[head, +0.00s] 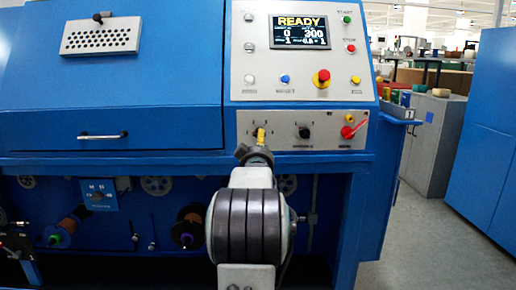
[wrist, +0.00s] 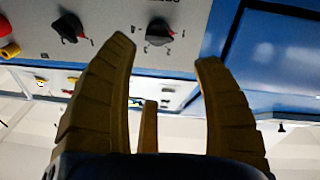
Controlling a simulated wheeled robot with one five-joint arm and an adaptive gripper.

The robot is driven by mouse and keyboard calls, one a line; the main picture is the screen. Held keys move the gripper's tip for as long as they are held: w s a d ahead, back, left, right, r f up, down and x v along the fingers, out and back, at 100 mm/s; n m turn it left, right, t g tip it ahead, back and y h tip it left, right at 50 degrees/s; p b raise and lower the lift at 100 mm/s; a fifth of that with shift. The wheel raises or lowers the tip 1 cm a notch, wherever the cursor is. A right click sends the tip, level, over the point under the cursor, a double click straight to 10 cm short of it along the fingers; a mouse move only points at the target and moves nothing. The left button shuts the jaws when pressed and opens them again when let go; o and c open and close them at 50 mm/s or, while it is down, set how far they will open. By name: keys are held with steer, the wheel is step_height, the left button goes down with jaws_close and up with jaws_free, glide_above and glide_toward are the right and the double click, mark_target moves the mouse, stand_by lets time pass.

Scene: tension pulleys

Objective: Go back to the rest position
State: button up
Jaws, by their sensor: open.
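My gripper (head: 260,137) is in front of the lower strip of the blue machine's control panel, at the left black knob, which it partly hides. In the wrist view, the two tan ribbed fingers of my gripper (wrist: 166,50) are open with nothing between them. A black rotary knob (wrist: 158,32) shows just beyond the gap between the fingertips. I cannot tell whether the fingertips touch the panel. My arm rises in the middle of the head view and hides part of the machine's lower front.
The blue machine (head: 150,80) fills the left and middle. Its display (head: 299,31) reads READY. A second black knob (head: 304,132) and a red lever switch (head: 348,131) are to the right. Pulleys and spools sit below. Open floor (head: 415,240) lies right, before blue cabinets (head: 490,130).

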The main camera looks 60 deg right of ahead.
stand_by(0.6)
steer(key=w+a+r+n+t+y+p, duration=0.1)
steer(key=w+a+r+y+p, duration=0.2)
steer(key=a, duration=0.4)
steer(key=w+a+r+n+t+y+p, duration=0.1)
steer(key=w+a+r+y+p, duration=0.1)
steer(key=w+a+p, duration=0.4)
steer(key=s+a+r+n+g+y+p, duration=0.15)
steer(key=a+y+p, duration=0.6)
steer(key=a, duration=1.25)
steer(key=s+a+r+n+g+y+p, duration=0.1)
steer(key=s+a+n+g+y+p, duration=0.1)
steer(key=s+a+p, duration=0.5)
steer(key=s+a+r+n+g+y+p, duration=0.1)
steer(key=s+a+g+p, duration=0.3)
steer(key=s+a+p, duration=0.4)
steer(key=s+a+r+n, duration=0.1)
steer(key=s+a, duration=0.4)
steer(key=a, duration=0.1)
steer(key=shift+s+a+r+n+y+p, duration=0.15)
steer(key=shift+s+a+n+y+p, duration=0.1)
steer(key=shift+n+y+p, duration=0.1)
steer(key=shift+w, duration=0.2)
